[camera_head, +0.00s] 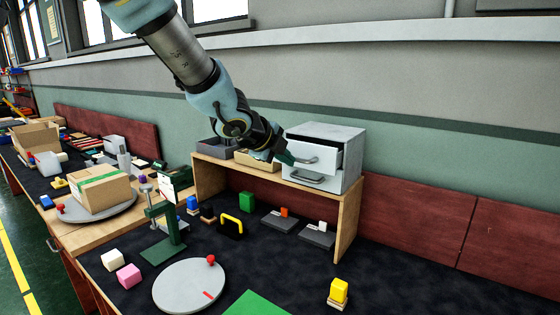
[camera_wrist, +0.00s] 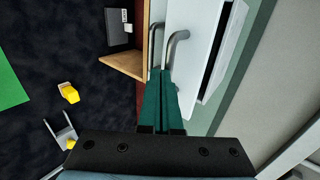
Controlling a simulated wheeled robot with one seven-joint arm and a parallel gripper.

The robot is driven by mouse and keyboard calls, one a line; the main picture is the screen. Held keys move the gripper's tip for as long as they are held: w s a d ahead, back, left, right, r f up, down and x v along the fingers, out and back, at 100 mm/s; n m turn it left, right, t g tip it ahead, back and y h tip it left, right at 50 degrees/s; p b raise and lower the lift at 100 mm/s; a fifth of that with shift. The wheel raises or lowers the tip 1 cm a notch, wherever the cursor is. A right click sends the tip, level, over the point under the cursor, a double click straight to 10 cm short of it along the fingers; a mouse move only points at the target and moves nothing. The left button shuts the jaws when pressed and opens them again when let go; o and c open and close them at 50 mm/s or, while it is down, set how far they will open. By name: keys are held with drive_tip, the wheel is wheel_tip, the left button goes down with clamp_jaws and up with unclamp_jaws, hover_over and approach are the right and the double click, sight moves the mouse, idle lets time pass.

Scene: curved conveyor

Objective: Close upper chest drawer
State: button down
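A light grey chest (camera_head: 350,168) with two drawers stands on the right part of a wooden shelf. Its upper drawer (camera_head: 325,150) sticks out toward my side, and a dark gap shows behind its front. The lower drawer (camera_head: 312,175) looks pushed in. In the wrist view, the upper drawer's front (camera_wrist: 193,50) carries a curved metal handle (camera_wrist: 178,42). My gripper (camera_head: 288,158) is at the left side of the upper drawer front. In the wrist view its green fingers (camera_wrist: 162,73) lie together, tips next to the handle; contact is unclear. Nothing shows held between them.
The wooden shelf (camera_head: 346,222) also bears open boxes (camera_head: 213,149) left of the chest. Below, the dark table holds a round grey plate (camera_head: 185,287), a green stand (camera_head: 165,248) and a yellow block (camera_head: 339,287). The wall is close behind the chest.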

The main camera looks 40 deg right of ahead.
sight(302, 154)
drive_tip(key=d, duration=0.2)
drive_tip(key=w+d+p, duration=0.1)
drive_tip(key=d, duration=0.2)
drive_tip(key=shift+w+d+r, duration=0.1)
drive_tip(key=shift+w+d, duration=0.1)
